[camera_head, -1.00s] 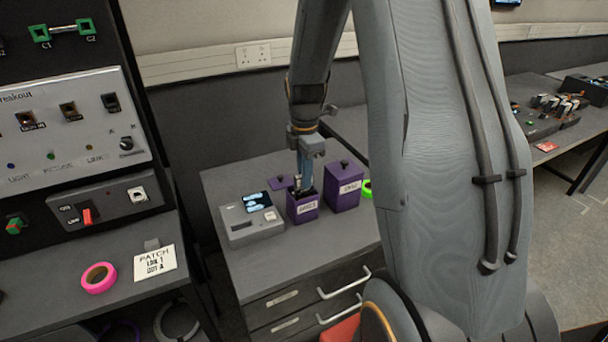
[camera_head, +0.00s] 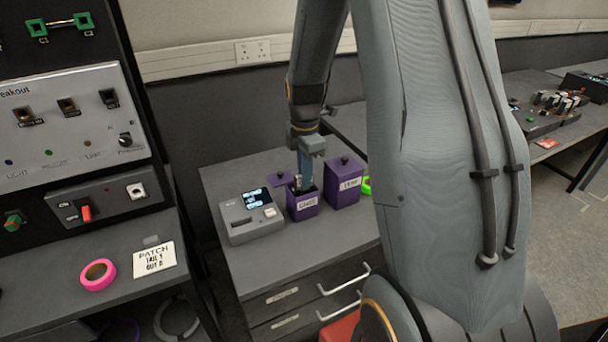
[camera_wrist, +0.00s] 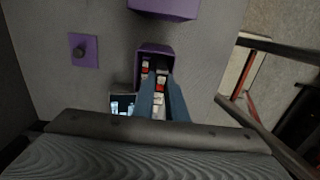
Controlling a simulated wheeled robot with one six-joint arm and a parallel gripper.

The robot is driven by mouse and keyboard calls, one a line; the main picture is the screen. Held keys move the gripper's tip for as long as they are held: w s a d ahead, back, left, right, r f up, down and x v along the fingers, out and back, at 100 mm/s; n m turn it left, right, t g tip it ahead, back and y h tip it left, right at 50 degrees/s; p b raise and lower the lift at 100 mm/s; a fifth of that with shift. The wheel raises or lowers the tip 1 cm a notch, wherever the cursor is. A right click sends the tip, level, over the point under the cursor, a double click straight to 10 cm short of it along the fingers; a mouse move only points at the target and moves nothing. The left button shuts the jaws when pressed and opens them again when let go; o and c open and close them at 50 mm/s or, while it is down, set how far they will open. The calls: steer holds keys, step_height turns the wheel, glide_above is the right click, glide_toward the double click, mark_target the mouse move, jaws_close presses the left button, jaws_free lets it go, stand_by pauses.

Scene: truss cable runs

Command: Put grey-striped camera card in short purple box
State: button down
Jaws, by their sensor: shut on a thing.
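The short purple box (camera_head: 302,209) stands open on the grey cabinet top, with a white label on its front. It also shows in the wrist view (camera_wrist: 141,60), holding several small cards with white and red parts. My gripper (camera_head: 303,185) points down into the box mouth, and its blue fingers (camera_wrist: 161,88) show over the box in the wrist view. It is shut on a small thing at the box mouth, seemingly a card. The fingers and box walls hide most of it, and I cannot make out grey stripes.
A taller lidded purple box (camera_head: 344,188) stands close on the right. A purple lid with a knob (camera_wrist: 84,51) lies beside the short box. A grey device with a screen (camera_head: 250,217) stands to the left.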

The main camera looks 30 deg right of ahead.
steer(key=shift+f, duration=0.7)
steer(key=c, duration=1.7)
jaws_free()
steer(key=shift+c, duration=1.2)
steer(key=shift+r+p, duration=2.8)
steer(key=shift+r, duration=1.25)
